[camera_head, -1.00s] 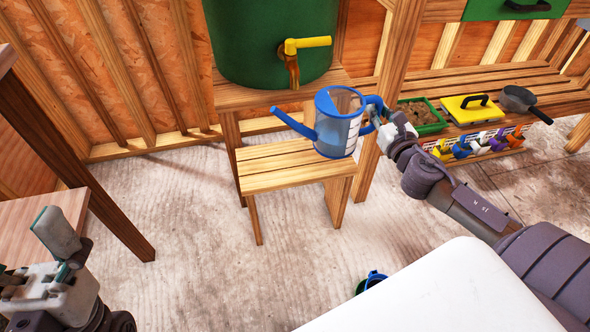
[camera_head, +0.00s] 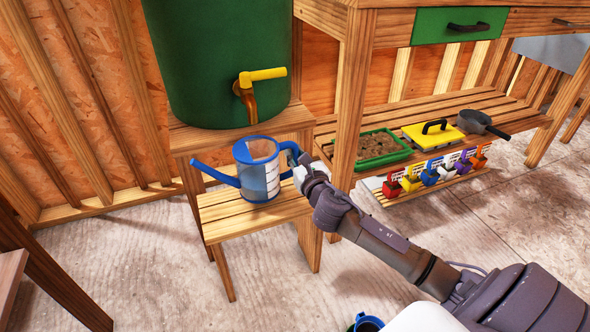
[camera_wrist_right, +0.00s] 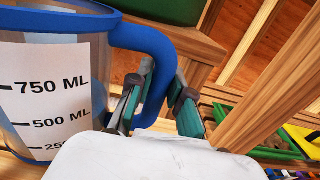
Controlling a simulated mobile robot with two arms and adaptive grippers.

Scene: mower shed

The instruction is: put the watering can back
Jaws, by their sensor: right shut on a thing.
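The watering can (camera_head: 258,176) is blue with a clear body, a white measuring scale and a spout pointing left. In the head view it is upright at the low slatted wooden stand (camera_head: 228,226), below the yellow tap (camera_head: 262,75) of the green barrel (camera_head: 215,50). I cannot tell whether its base touches the slats. My right gripper (camera_head: 298,167) is shut on the can's blue handle, on its right side. The right wrist view shows the two fingers (camera_wrist_right: 160,105) on either side of the handle, with the can body (camera_wrist_right: 50,90) to the left. My left gripper is out of view.
A wooden bench post (camera_head: 350,95) stands close right of my right gripper. The bench's lower shelf holds a green tray of soil (camera_head: 372,150), a yellow-lidded box (camera_head: 433,136) and a grey scoop (camera_head: 475,121). Small coloured items sit below. A blue-rimmed container (camera_head: 367,322) is on the floor.

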